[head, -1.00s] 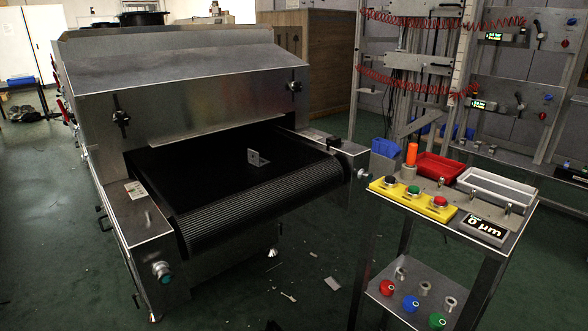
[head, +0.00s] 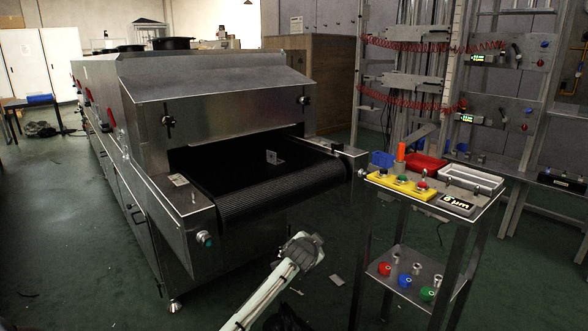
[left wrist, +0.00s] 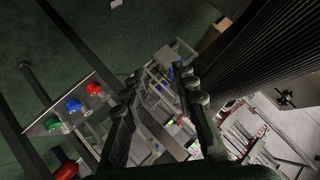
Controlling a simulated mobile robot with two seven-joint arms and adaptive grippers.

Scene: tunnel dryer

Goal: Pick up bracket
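The bracket (head: 272,157) is a small light-grey metal angle piece with a hole in its upright plate. In the head view it stands on the black conveyor belt (head: 262,186), near the dryer opening. Nothing holds it. An arm of mine comes in at the bottom of the head view, in front of and below the belt end, apart from the bracket. In the left wrist view my left gripper (left wrist: 160,76) has its two black fingers apart, with nothing between them. The bracket does not show in the left wrist view. My right gripper is in neither current view.
The steel tunnel dryer (head: 215,90) surrounds the belt on both sides and above. A cart (head: 465,208) right of it carries a yellow button box (head: 400,186), a red bin (head: 425,163) and a grey tray (head: 470,178). Its lower shelf holds coloured knobs (head: 410,303).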

